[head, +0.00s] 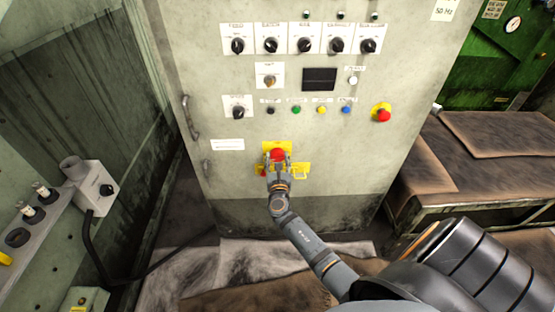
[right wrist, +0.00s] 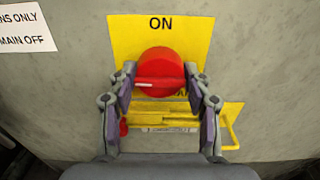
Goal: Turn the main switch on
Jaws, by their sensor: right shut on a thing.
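The main switch (head: 277,154) is a round red rotary knob on a yellow plate (head: 269,146), low on the front of the pale control cabinet. In the right wrist view the red knob (right wrist: 160,76) has a raised bar with a pale line, lying about level. The word ON stands at the top of the yellow plate (right wrist: 125,38). My right gripper (head: 278,163) is at the knob, and in the right wrist view its fingers (right wrist: 160,88) are shut on the knob from both sides. The lower plate text is partly hidden. My left gripper is not in view.
Above are rows of black selector knobs (head: 271,46), coloured buttons (head: 296,109) and a red emergency stop (head: 383,115). A yellow hasp bracket (right wrist: 232,125) sits just below right of the knob. A bench (head: 480,205) stands at the right, a grey switch box (head: 97,187) at the left.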

